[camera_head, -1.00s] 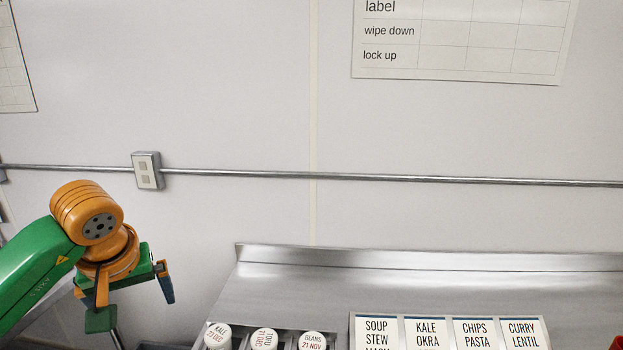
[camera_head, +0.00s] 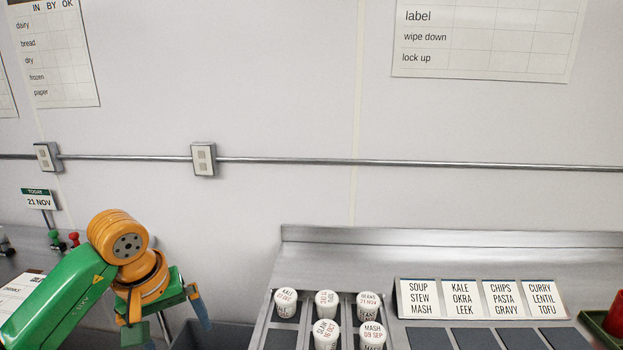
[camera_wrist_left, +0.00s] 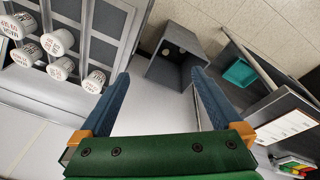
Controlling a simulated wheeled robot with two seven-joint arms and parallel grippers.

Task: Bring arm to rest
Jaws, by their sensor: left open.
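My left arm is green and orange and comes in from the left in the head view. Its left gripper (camera_head: 168,318) hangs down in front of the wall, left of the steel counter (camera_head: 420,245). In the left wrist view the two blue fingers of the left gripper (camera_wrist_left: 161,76) stand wide apart with nothing between them. A grey open bin (camera_wrist_left: 172,68) lies below, beyond the fingertips. My right arm and gripper are not in view.
Several white lidded tubs (camera_head: 326,303) with date labels stand in a divided rack on the counter. Behind dark compartments stands a row of food-name cards (camera_head: 463,298). A red object (camera_head: 615,314) is at the right edge. A date sign (camera_head: 38,199) stands at left.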

